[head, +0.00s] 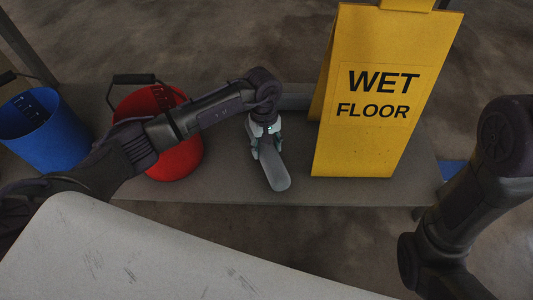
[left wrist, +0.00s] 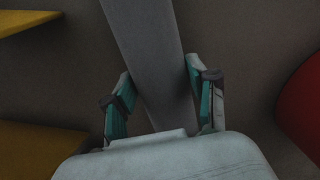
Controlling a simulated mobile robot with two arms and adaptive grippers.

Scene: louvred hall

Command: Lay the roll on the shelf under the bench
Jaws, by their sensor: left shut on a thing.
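The roll (head: 272,168) is a plain grey cylinder with a rounded end. My left gripper (head: 265,145) is shut on it, with the free end pointing toward the front edge of a long grey board (head: 240,190). In the left wrist view the roll (left wrist: 147,55) runs up between the two teal-padded fingers (left wrist: 160,98). I cannot tell if it touches the board, or whether this board is the bench top or its shelf. My right arm shows at the right, but its gripper is out of frame.
A red bucket (head: 180,160) stands left of the roll and a blue bucket (head: 45,135) farther left. A tall yellow wet floor sign (head: 370,140) stands close on the right. A grey block (head: 296,93) lies behind the gripper. Bare board lies around the roll.

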